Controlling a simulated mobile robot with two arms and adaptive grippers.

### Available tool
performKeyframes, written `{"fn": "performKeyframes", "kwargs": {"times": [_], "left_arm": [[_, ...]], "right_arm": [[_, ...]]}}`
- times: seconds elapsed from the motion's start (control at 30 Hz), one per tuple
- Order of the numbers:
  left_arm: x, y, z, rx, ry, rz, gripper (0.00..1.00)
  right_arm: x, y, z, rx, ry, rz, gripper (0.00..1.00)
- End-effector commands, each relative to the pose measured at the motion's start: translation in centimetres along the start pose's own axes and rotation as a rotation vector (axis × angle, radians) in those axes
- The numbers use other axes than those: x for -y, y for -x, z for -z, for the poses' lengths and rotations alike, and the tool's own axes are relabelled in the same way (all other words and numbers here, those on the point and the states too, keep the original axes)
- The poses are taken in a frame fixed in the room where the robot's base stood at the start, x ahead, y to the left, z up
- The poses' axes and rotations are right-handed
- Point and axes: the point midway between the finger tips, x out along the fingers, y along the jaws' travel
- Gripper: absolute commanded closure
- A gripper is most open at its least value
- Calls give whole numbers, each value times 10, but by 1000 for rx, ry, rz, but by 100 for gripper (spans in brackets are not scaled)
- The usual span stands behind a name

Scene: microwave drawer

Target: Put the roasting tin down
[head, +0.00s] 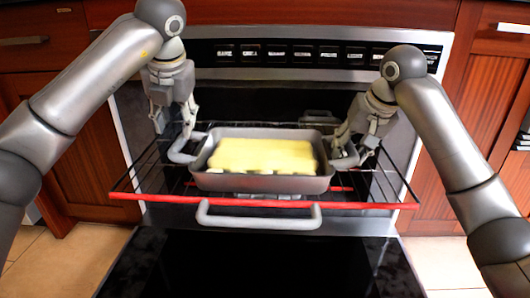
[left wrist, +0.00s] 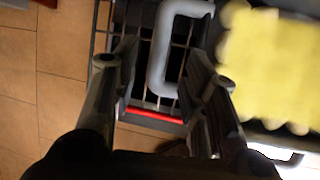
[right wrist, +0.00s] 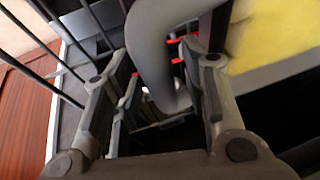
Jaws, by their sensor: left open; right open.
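The roasting tin (head: 262,184), grey with yellow food in it, sits level on the pulled-out wire oven rack (head: 150,197) in the head view. My left gripper (head: 178,137) is open at the tin's left handle (head: 184,150). In the left wrist view that handle (left wrist: 160,50) lies between the spread fingers (left wrist: 165,90), apart from them. My right gripper (head: 352,148) is open at the tin's right handle. In the right wrist view the handle (right wrist: 155,50) passes between the open fingers (right wrist: 155,85); whether they touch it I cannot tell.
The rack has a red front bar (head: 380,205). A grey bar handle (head: 258,222) is below it, and the dark oven door (head: 260,265) hangs open in front. Wooden cabinets (head: 470,130) flank the oven. Tiled floor (head: 70,255) is free at the left.

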Motion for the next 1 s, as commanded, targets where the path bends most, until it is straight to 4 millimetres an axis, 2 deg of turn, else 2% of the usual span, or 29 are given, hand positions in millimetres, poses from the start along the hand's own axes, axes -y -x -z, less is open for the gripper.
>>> {"fn": "performKeyframes", "kwargs": {"times": [0.03,0.2,0.47,0.57,0.8,1.0], "left_arm": [[0,12,-1,4,0,0,59],[0,29,0,1,0,-1,59],[0,37,0,-2,1,-1,59],[0,37,0,-2,1,0,59],[0,37,0,-1,1,0,59],[0,37,0,-1,0,0,59]], "right_arm": [[0,0,0,0,0,0,59],[0,0,0,0,0,0,59],[0,7,1,-2,0,1,59],[0,21,1,-3,0,2,59],[-1,74,2,-6,0,-3,59],[0,103,1,-4,0,-1,59]]}}
